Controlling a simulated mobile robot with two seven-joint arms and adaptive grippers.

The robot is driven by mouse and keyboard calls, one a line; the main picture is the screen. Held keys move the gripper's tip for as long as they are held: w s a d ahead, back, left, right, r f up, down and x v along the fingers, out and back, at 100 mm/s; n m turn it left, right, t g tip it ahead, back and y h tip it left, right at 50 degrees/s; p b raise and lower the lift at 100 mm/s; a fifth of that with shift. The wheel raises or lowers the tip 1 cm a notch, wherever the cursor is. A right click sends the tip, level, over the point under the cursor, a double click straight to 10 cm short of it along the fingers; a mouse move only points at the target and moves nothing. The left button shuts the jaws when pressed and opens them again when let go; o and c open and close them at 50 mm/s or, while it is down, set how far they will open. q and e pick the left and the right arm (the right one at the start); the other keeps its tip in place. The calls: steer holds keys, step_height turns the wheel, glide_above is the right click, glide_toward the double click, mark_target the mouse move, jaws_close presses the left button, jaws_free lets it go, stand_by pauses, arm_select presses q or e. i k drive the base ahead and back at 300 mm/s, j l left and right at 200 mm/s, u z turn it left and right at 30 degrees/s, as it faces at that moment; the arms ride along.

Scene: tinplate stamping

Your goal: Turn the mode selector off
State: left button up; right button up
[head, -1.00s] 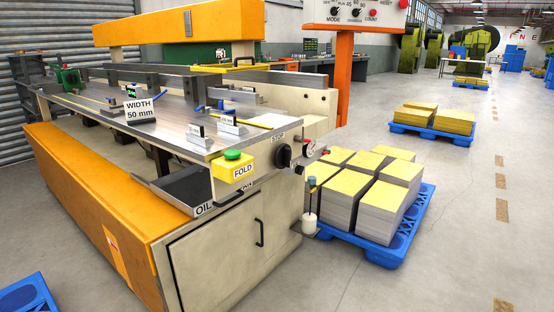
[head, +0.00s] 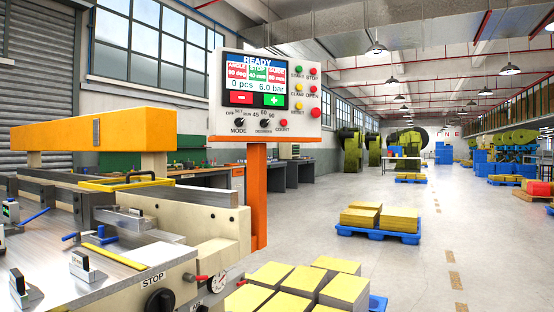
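The mode selector (head: 239,122) is a black rotary knob labelled MODE at the lower left of the control panel (head: 215,120). Labels OFF, SET and RUN stand around it; its pointer is too small to read. The panel's screen (head: 258,83) shows READY, 0 pcs and 6.0 bar. A second black knob (head: 266,124) with angle numbers sits to its right, beside a red COUNT button (head: 282,124). Neither of my grippers is in view.
The panel stands on an orange post (head: 257,195) behind the folding machine's table (head: 60,258). A black STOP knob (head: 158,302) is on the machine's near end. Stacked yellow-topped sheets (head: 290,278) stand to the right.

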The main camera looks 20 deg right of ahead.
mark_target(239, 122)
steer(key=i+l, duration=0.15)
steer(key=l, duration=0.2)
steer(key=i+l+u, duration=0.15)
steer(key=l, duration=0.25)
steer(key=i+l, duration=0.1)
steer(key=l, duration=0.25)
steer(key=l+u, duration=0.5)
steer(key=l, duration=1.85)
steer(key=i+l, duration=0.1)
steer(key=l, duration=0.5)
steer(key=i+l+u, duration=0.15)
steer(key=l, duration=0.5)
steer(key=i+l, duration=0.1)
steer(key=l, duration=0.5)
steer(key=k+j+z, duration=0.15)
steer(key=j, duration=0.25)
steer(key=k+j+z, duration=0.2)
steer(key=j, duration=0.2)
steer(key=i, duration=0.1)
